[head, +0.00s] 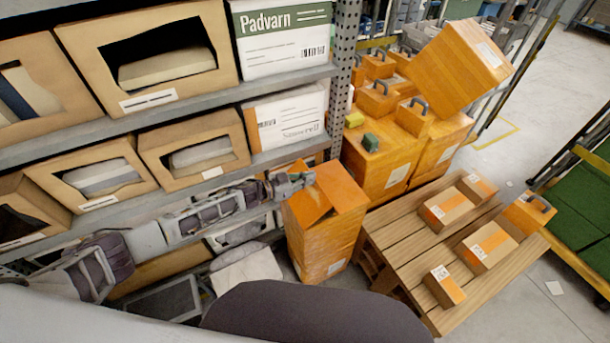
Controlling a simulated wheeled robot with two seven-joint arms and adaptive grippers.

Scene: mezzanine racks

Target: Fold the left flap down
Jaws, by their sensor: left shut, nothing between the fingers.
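An orange cardboard box (322,238) stands upright on the floor between the shelving and the wooden pallet. Its left flap (308,207) lies slanted across the left part of the top. Another flap (341,187) shows at the right and far side of the top. My left gripper (307,179) is shut and empty at the box's far left top edge, close above the left flap. I cannot tell whether it touches the flap. My right gripper is not in view.
Shelving (165,112) with open-front boxes rises along the left, close to my left arm. A wooden pallet (400,245) with several small cartons lies right of the box. Large orange boxes (385,165) are stacked behind. Open floor (555,110) shows at upper right.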

